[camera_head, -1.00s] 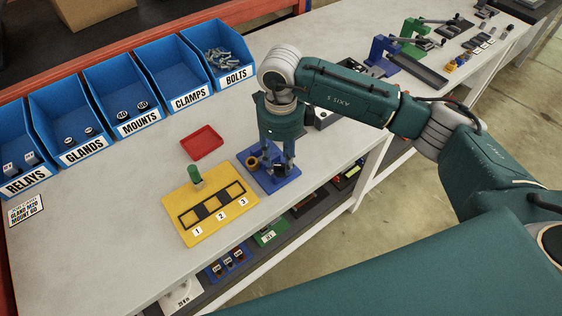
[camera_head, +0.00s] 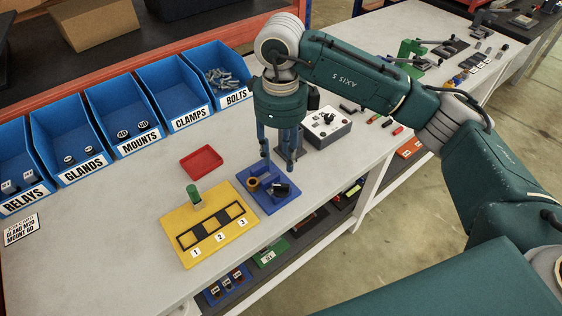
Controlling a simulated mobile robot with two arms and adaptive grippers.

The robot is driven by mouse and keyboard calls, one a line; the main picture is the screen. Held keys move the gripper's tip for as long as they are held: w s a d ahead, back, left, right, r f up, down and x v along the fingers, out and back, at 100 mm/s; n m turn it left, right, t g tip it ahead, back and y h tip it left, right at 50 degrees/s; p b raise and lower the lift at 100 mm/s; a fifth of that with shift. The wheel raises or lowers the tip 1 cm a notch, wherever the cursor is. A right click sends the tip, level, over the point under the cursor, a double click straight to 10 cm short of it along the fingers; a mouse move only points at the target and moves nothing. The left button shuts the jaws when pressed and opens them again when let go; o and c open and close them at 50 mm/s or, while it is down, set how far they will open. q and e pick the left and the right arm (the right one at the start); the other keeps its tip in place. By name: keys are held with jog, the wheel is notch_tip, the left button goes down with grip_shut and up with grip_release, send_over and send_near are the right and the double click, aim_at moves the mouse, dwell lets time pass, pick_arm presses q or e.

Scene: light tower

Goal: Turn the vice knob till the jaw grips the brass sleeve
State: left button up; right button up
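The vice is on a blue base plate (camera_head: 252,172) near the front edge of the white bench. The brass sleeve (camera_head: 253,184) stands at its left side. A dark part (camera_head: 281,190), which looks like the vice knob, is at its right side. I cannot tell whether the jaw touches the sleeve. My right gripper (camera_head: 279,164) points down just above and behind the vice, its fingers apart with nothing seen between them. It appears clear of the knob. My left gripper is not in view.
A yellow board (camera_head: 185,222) with numbered slots and a green peg (camera_head: 193,194) lies left of the vice. A red tray (camera_head: 202,160) is behind it. Blue bins (camera_head: 147,138) line the back. A grey box (camera_head: 327,130) with a knob stands right of my gripper.

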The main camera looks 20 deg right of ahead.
aim_at(281, 186)
pick_arm(q)
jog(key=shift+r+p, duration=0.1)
jog(key=shift+p, duration=0.45)
pick_arm(e)
notch_tip(281, 186, down, 12)
jog(key=n, duration=0.3)
jog(key=shift+d+n, duration=0.1)
jog(key=shift+n, duration=0.3)
grip_shut()
